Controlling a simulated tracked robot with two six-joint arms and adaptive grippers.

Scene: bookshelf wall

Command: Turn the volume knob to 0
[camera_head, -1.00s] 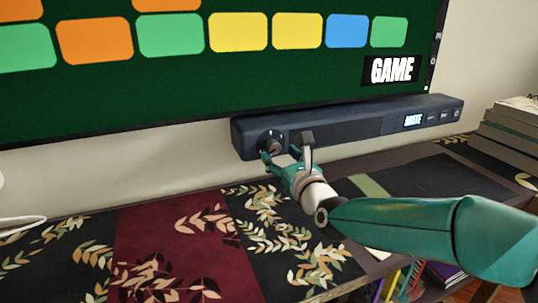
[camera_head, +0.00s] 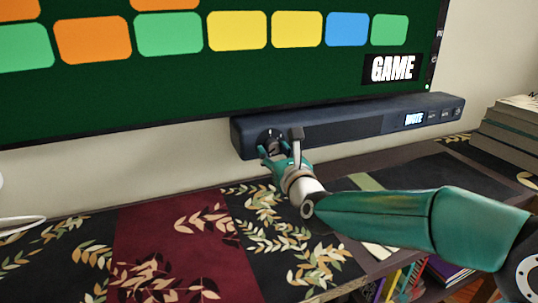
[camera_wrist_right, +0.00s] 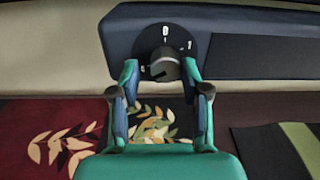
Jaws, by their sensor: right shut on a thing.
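The volume knob (camera_head: 273,138) is a grey round knob on a dark dial at the left end of the dark blue soundbar (camera_head: 350,127). In the right wrist view the knob (camera_wrist_right: 165,66) sits below a white 0, with a 1 to the right. A light mark on it seems to point to the lower left. My right gripper (camera_head: 282,146) is shut on the knob, one finger at each side, also in the right wrist view (camera_wrist_right: 160,78). It partly hides the knob in the head view. My left gripper is out of view.
A screen with coloured tiles (camera_head: 239,30) stands above the soundbar. The soundbar's small lit display (camera_head: 414,119) is near its right end. Stacked books (camera_head: 512,128) lie at the right. A patterned cloth (camera_head: 165,250) covers the shelf, and the left part is mostly clear.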

